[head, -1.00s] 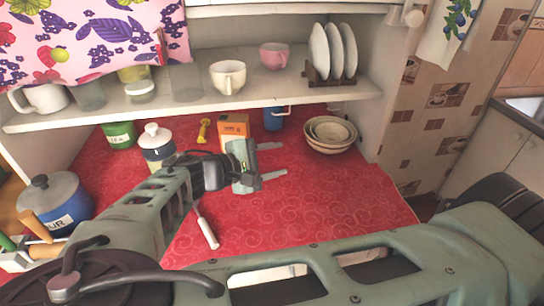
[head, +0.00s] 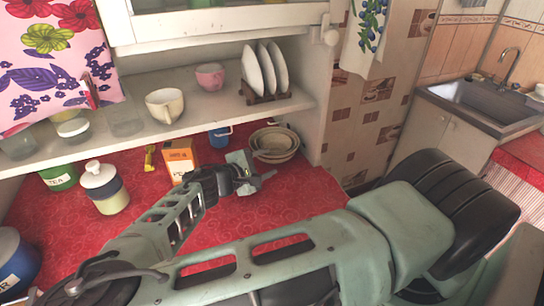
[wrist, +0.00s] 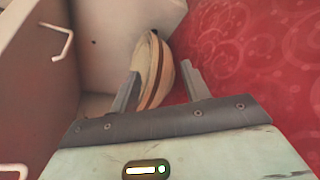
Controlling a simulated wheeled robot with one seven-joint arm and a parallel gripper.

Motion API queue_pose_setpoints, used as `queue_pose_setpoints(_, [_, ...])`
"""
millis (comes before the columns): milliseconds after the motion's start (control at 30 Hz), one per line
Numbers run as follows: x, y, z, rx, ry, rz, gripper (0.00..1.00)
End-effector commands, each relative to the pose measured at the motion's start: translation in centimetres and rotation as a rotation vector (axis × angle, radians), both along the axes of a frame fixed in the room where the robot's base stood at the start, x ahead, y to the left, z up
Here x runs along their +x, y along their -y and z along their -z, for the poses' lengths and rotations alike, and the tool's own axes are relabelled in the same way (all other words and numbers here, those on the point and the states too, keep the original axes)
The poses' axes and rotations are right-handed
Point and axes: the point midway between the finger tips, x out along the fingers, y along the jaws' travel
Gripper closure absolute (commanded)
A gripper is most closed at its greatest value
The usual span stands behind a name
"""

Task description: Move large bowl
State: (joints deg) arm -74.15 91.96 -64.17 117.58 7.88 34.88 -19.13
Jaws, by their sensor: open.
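The large bowl (head: 272,159) is cream with brown bands and sits on the red counter at the back right, under the shelf. Smaller bowls (head: 273,139) are nested inside it. My gripper (head: 261,182) is open and empty, just in front of the bowls and slightly left in the head view. In the wrist view, the large bowl (wrist: 165,82) shows beyond and between the two open fingertips (wrist: 160,72). I cannot tell whether a finger touches it; the lower part is hidden by my gripper.
An orange box (head: 180,158) and a blue mug (head: 219,137) stand left of the bowls. The shelf (head: 205,108) with cups and a plate rack (head: 265,94) hangs above. The side wall is close on the right. The red counter (head: 300,200) in front is clear.

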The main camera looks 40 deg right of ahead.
Motion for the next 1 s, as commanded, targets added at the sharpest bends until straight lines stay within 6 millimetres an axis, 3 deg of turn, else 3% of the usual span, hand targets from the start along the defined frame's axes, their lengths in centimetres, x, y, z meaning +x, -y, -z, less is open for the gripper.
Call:
queue_pose_setpoints(200, [0.3,2.4,0.5,0.000,-0.001,0.001,0.53])
queue_pose_setpoints(600, [0.4,2.9,0.8,0.000,-0.001,-0.001,0.53])
queue_pose_setpoints(633, [0.4,2.9,0.8,0.000,-0.001,-0.001,0.56])
queue_pose_setpoints(800, [0.4,2.9,0.8,0.001,-0.001,0.000,1.00])
queue_pose_setpoints(1000, [0.4,2.9,0.8,0.000,0.000,0.000,1.00])
